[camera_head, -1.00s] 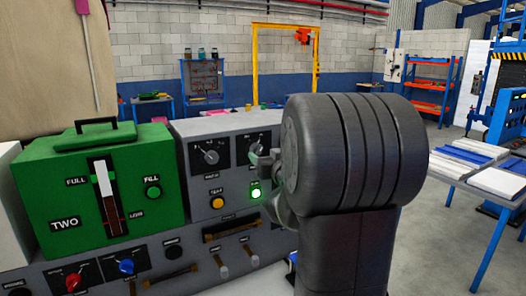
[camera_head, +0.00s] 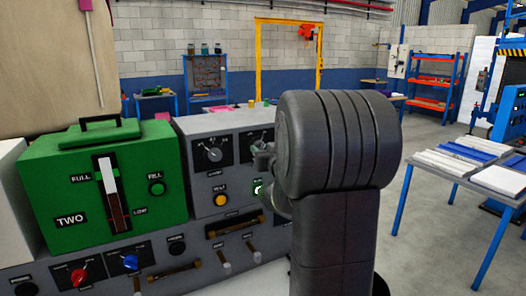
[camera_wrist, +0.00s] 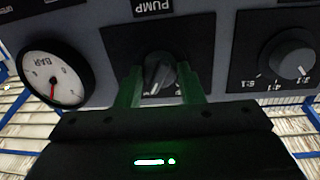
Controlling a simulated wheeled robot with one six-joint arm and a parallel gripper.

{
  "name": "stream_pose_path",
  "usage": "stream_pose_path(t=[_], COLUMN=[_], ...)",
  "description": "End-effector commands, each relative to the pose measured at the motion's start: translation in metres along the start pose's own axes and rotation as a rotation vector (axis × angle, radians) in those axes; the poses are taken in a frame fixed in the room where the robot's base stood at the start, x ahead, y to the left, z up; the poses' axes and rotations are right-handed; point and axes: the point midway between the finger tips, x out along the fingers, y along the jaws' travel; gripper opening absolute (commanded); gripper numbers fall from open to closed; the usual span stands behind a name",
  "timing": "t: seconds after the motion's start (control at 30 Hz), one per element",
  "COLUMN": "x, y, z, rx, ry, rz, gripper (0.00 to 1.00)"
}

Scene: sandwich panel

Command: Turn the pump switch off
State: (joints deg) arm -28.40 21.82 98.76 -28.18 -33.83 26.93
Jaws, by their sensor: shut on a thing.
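The pump switch (camera_wrist: 158,74) is a grey rotary knob on a black plate under a "PUMP" label (camera_wrist: 153,6) in the wrist view. Its pointer stands a little tilted from upright. My gripper (camera_wrist: 160,82) has green fingers on either side of the knob and is shut on it. In the head view my gripper (camera_head: 263,160) is at the right part of the grey panel (camera_head: 232,170), where it and my arm hide most of the switch.
A pressure gauge (camera_wrist: 54,78) is left of the switch and another knob (camera_wrist: 291,56) right of it in the wrist view. A lit green lamp (camera_head: 258,189) is partly covered by my gripper. A green box (camera_head: 100,185) stands left of the panel.

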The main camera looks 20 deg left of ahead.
Motion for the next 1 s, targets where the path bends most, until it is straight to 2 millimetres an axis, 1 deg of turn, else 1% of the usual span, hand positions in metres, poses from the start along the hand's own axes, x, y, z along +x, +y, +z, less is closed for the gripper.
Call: stream_pose_path(t=[0.17,0.37,0.57,1.0], x=[-0.0001,-0.0003,-0.0003,-0.0004], y=[0.0002,0.0005,0.0006,0.0018], z=[0.0021,0.0043,0.0065,0.0053], rx=[-0.028,-0.124,-0.288,-0.699], ry=[0.003,0.014,0.027,0.059], rz=[0.0,0.0,-0.001,-0.001], gripper=[0.12,0.12,0.12,0.12])
